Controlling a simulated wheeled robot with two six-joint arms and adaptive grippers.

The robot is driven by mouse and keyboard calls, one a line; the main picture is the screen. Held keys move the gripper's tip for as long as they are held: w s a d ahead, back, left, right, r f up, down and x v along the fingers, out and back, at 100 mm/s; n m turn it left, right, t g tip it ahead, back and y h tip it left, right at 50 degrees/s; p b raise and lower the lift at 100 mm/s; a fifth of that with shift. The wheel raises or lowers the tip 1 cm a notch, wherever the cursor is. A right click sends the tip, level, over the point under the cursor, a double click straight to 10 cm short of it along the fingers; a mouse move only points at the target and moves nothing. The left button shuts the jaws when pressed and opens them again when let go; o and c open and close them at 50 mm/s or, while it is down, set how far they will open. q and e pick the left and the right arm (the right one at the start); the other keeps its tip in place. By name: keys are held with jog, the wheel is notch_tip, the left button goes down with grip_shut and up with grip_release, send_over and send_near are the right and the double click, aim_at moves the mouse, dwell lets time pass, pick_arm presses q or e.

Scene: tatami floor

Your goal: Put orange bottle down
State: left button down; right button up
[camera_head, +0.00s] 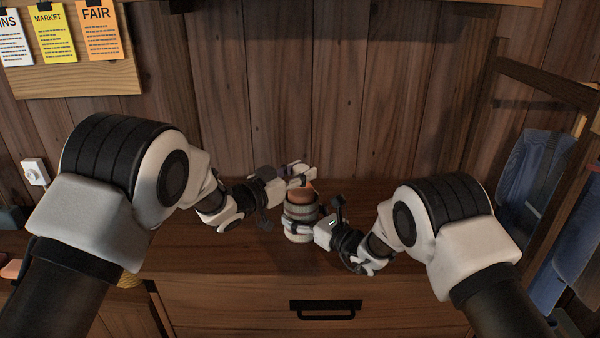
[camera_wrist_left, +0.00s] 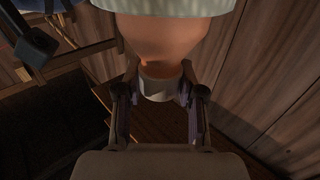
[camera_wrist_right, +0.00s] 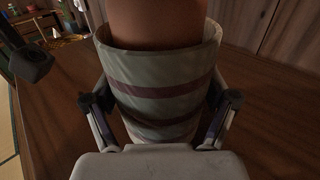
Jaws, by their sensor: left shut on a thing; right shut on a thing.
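The orange bottle (camera_head: 302,197) stands partly inside a striped container (camera_head: 301,213) on the wooden cabinet top. In the left wrist view its orange body (camera_wrist_left: 172,38) narrows to a pale cap (camera_wrist_left: 160,88). My left gripper (camera_head: 305,175) is shut on this cap end, above the container. My right gripper (camera_head: 300,228) is shut around the container's side, as the right wrist view (camera_wrist_right: 160,100) shows. There the container (camera_wrist_right: 160,75) has grey-green and dark bands, and the orange body (camera_wrist_right: 155,22) rises from its mouth. The lower part of the bottle is hidden inside.
The wooden cabinet top (camera_head: 240,255) is clear around the container. A drawer with a black handle (camera_head: 325,308) is below its front edge. A plank wall (camera_head: 310,90) rises behind. Blue cloth (camera_head: 545,180) hangs on a wooden rack at right. A noticeboard (camera_head: 85,78) is at upper left.

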pick_arm(q)
jog(key=shift+f, duration=0.2)
jog(key=c, duration=0.7)
grip_release()
jog(key=shift+f, duration=0.1)
jog(key=shift+r, duration=0.2)
jog(key=v, duration=1.2)
jog(key=shift+r, duration=0.1)
pick_arm(e)
jog(key=o, duration=1)
jog(key=shift+c, duration=0.2)
